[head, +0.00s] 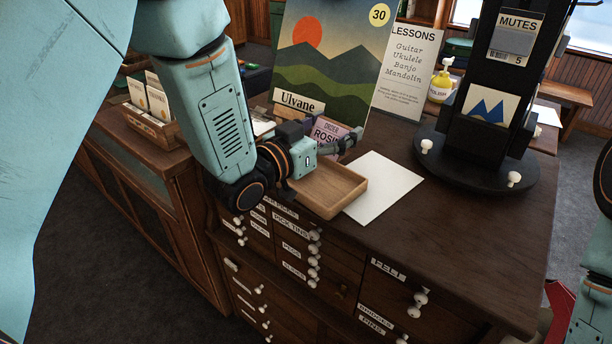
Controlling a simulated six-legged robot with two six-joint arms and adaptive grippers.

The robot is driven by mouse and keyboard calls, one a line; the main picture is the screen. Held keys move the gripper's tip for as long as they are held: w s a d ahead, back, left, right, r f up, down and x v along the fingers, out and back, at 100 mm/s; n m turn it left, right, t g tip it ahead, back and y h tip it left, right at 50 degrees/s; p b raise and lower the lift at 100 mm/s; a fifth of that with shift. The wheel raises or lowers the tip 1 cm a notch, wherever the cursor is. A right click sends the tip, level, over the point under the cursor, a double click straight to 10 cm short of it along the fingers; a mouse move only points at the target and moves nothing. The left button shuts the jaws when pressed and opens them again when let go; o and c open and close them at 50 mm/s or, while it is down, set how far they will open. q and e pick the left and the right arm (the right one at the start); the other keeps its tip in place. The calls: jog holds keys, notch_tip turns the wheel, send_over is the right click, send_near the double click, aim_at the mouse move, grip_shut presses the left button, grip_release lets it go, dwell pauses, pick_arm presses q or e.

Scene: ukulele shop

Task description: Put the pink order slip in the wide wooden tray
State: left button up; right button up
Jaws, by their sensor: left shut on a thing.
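The pink order slip (325,131) stands upright behind my left gripper, its printed words partly hidden by the fingers. My left gripper (350,141) reaches in over the back of the wooden tray and is shut on the slip, near the slip's right edge. The wide wooden tray (333,188) lies on the dark cabinet top, just below and in front of the gripper. The part of its floor that shows is bare; its left back part is hidden by my wrist. My right gripper is out of view.
A white sheet (383,186) lies right of the tray. A landscape poster (330,62) and a lessons sign (407,72) stand behind. A black mutes stand (475,165) is at the right, a card box (152,125) at the left. The front right cabinet top is clear.

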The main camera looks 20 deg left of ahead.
pick_arm(q)
jog(key=shift+a, duration=0.3)
jog(key=shift+f, duration=0.15)
send_over(330, 187)
jog(key=f, duration=0.4)
jog(key=shift+d+f, duration=0.35)
jog(key=shift+a+f, duration=0.15)
jog(key=shift+f, duration=0.15)
jog(key=f, duration=0.3)
jog(key=shift+a+f, duration=0.15)
jog(key=shift+a, duration=0.2)
jog(key=shift+s+d+f, duration=0.1)
jog(key=shift+f, duration=0.1)
jog(key=shift+d, duration=0.3)
jog(key=shift+a+f, duration=0.3)
jog(key=o, duration=1.1)
jog(key=shift+d+r, duration=0.1)
jog(key=shift+d, duration=0.1)
jog(key=shift+o, duration=0.2)
jog(key=shift+a, duration=0.15)
